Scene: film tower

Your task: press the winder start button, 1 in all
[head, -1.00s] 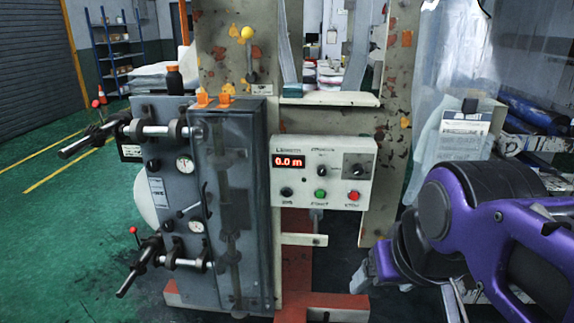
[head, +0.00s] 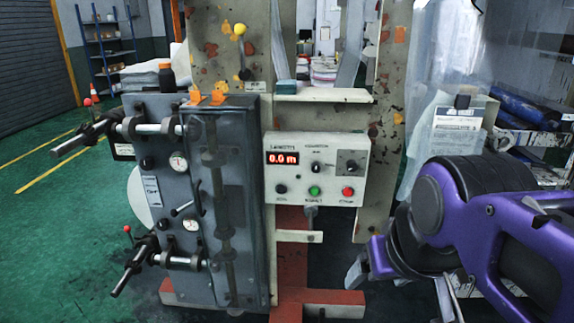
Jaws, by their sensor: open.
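The white winder control panel (head: 334,160) faces me near the middle of the head view, with a red display (head: 283,158) reading 0.0 m. The green button (head: 314,191), the winder start button by its blurred label, sits in the panel's lower row. It lies between a black knob (head: 281,189) and a red button (head: 348,191). Nothing covers or touches these controls. My purple arm is at the lower right, clear of the panel in the picture.
A grey machine cabinet (head: 238,200) with rollers and gauges stands left of the panel. A bracket (head: 299,236) sticks out below it. Clear plastic film (head: 445,60) hangs at the right, near shelves with blue rolls (head: 524,106). Green floor (head: 50,230) is open at the left.

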